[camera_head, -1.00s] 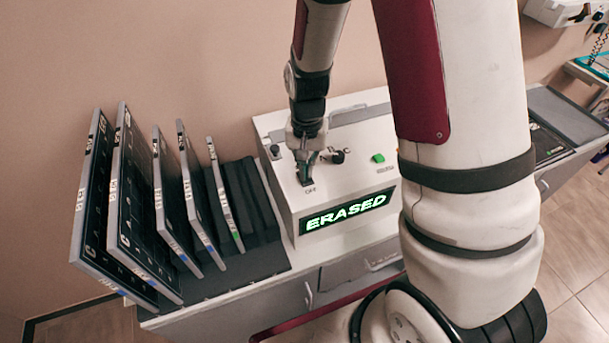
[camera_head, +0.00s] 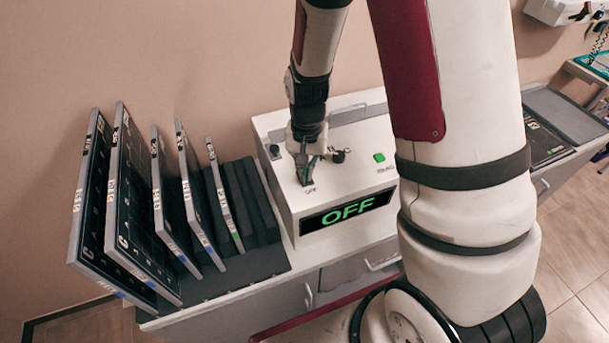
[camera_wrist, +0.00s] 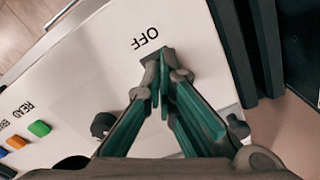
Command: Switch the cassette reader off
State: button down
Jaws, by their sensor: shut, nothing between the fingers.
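The cassette reader (camera_head: 285,183) is a white box on the counter, and its front display (camera_head: 348,211) reads OFF in green. My gripper (camera_head: 305,178) is shut and empty, with its fingertips down at the switch beside the OFF label on the reader's top. In the wrist view the gripper (camera_wrist: 163,88) has its fingertips together at the dark switch (camera_wrist: 152,56), next to the OFF lettering. The fingers hide most of the switch, and I cannot tell whether they touch it.
Several upright cassettes (camera_head: 135,215) stand in a dark rack left of the reader. A green button (camera_head: 379,157) is on the reader's top; the wrist view also shows a green button (camera_wrist: 39,128) and an orange one (camera_wrist: 16,142). A black knob (camera_wrist: 103,124) is near the fingers.

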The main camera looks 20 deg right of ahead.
jog(key=shift+r+p, duration=1.55)
jog(key=shift+r, duration=1.9)
jog(key=shift+r, duration=0.2)
notch_tip(320, 180, up, 9)
jog(key=s+n+t, duration=0.1)
jog(key=s+t, duration=0.1)
jog(key=s+r+n+t+b, duration=0.2)
jog(key=s+r+n, duration=0.3)
jog(key=s+r, duration=0.9)
jog(key=shift+s+r+t, duration=0.3)
jog(key=shift+s+t, duration=0.5)
jog(key=shift+s, duration=0.25)
